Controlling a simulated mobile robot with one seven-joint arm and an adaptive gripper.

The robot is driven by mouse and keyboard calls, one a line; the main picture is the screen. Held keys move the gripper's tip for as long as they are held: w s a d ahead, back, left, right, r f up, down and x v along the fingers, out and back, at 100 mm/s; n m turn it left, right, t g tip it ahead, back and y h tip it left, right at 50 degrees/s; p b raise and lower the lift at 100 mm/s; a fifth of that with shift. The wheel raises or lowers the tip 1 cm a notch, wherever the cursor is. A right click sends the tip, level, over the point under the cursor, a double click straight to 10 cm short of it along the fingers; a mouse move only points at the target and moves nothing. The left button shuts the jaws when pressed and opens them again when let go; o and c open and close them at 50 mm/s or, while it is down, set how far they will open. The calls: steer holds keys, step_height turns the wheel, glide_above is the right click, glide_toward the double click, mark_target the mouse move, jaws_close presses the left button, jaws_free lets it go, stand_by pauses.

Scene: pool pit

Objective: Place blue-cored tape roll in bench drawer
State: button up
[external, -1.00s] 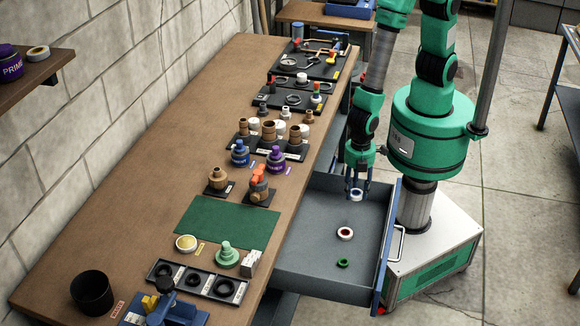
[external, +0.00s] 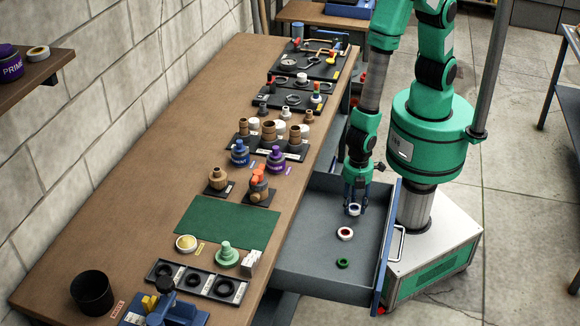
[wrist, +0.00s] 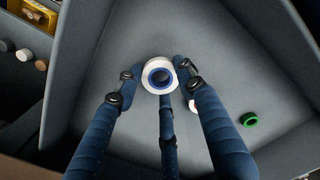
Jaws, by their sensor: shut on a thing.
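The blue-cored tape roll (external: 354,210) is white with a blue inner ring. In the wrist view the same roll (wrist: 149,80) sits between the fingertips. My gripper (external: 355,204) is shut on it, pointing down inside the open bench drawer (external: 305,268). I cannot tell whether the roll touches the drawer floor. The grey drawer is pulled out from the bench's right side. A red-cored white roll (external: 338,234) and a green ring (external: 343,264) lie on its floor. In the wrist view a finger partly hides the red-cored roll.
The bench top (external: 130,225) carries fittings, a green mat (external: 222,222), a black cup (external: 93,293) and a black tray (external: 197,281). The drawer's front panel and handle (external: 398,245) are beside my base. The drawer's left floor is bare.

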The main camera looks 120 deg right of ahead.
steer(key=shift+f, duration=1.2)
steer(key=shift+f+b, duration=0.15)
steer(key=shift+b, duration=0.15)
steer(key=o, duration=0.8)
steer(key=shift+c, duration=0.2)
step_height(320, 180, up, 12)
steer(key=p, duration=0.3)
steer(key=shift+r, duration=0.2)
